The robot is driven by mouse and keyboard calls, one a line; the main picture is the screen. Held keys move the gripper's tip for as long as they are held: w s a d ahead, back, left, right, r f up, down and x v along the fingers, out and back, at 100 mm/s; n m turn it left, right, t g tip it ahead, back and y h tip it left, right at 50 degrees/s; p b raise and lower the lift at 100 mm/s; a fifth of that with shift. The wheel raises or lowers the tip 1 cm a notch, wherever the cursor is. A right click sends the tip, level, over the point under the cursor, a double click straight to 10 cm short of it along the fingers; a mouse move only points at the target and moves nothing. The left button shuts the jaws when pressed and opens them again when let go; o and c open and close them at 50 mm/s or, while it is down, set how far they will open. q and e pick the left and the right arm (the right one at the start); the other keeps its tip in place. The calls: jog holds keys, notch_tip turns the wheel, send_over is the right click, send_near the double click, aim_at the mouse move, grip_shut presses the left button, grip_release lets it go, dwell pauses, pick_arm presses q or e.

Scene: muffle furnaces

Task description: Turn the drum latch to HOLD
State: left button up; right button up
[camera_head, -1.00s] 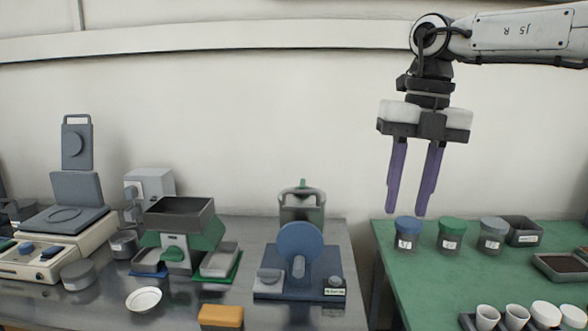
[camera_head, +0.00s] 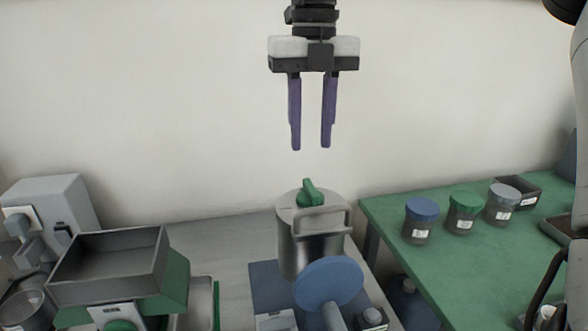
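A metal drum (camera_head: 311,248) with a looped handle stands at the lower middle. A green latch knob (camera_head: 310,193) sits on its top and points up and slightly left. I cannot read any HOLD mark. My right gripper (camera_head: 311,146) hangs above the knob with its two purple fingers pointing down. The fingers are apart with nothing between them, and clear of the knob. A blue disc (camera_head: 328,282) stands in front of the drum and hides its lower front. My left gripper is not in view.
A blue base plate (camera_head: 264,285) lies around the drum's foot. A grey open hopper (camera_head: 108,268) with green sides stands at the left. Several lidded jars, including a blue-lidded one (camera_head: 421,222), stand on the green table (camera_head: 470,265) at right. The wall behind is bare.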

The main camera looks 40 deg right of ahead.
aim_at(311, 186)
notch_tip(311, 186, down, 9)
jog(key=shift+s, duration=0.15)
grip_shut()
